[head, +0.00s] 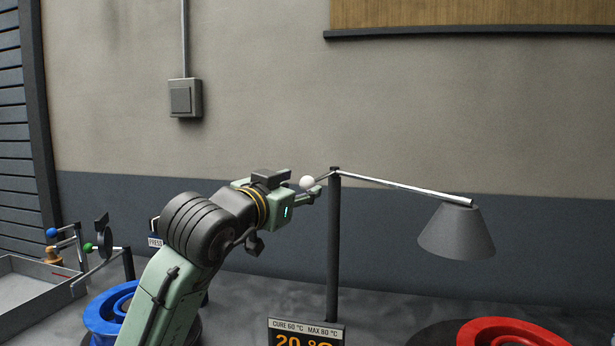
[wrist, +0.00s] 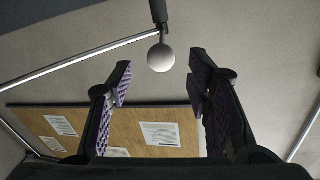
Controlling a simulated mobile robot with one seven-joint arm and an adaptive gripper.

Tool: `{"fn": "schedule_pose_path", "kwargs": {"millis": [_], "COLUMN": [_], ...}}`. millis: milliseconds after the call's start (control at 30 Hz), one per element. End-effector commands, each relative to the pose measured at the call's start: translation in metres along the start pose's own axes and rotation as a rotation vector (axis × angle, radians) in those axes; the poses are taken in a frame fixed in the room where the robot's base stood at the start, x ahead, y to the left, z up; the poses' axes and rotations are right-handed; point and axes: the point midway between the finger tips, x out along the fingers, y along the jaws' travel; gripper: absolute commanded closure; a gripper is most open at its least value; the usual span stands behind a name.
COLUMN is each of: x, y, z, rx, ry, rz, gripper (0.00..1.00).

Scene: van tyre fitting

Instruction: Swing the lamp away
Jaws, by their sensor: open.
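The lamp has a grey cone shade (head: 456,232) hanging from a thin metal arm (head: 400,185) on a dark upright post (head: 333,245). A white ball knob (head: 307,182) sits on the arm's short end, left of the post. My gripper (head: 314,190) is at the knob in the head view, its fingers partly hidden. In the wrist view the knob (wrist: 160,57) lies between and just beyond the two spread fingertips, with a gap visible on each side. My gripper (wrist: 160,75) is open and holds nothing.
A red ring-shaped part (head: 510,332) lies at the lower right, near the shade. A blue one (head: 105,312) is at the lower left, beside a grey tray (head: 30,285). A temperature display (head: 305,334) stands at front centre. The wall is behind.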

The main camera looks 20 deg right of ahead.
Motion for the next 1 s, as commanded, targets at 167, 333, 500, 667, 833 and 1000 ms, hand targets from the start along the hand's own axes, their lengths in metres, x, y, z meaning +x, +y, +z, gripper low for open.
{"fn": "schedule_pose_path", "kwargs": {"millis": [167,333,500,667,833,1000], "x": [0.031,0.047,0.052,0.051,0.051,0.051], "y": [-0.001,-0.001,-0.001,-0.001,-0.001,-0.001], "z": [-0.003,-0.002,-0.001,0.0,-0.001,-0.001], "rx": [-0.002,-0.002,0.0,0.0,0.0,0.0], "ry": [0.0,0.001,0.002,0.002,0.003,0.003], "rz": [0.001,-0.001,-0.001,-0.002,-0.002,-0.002], "gripper": [0.54,0.54,0.54,0.54,0.64,0.76]}}
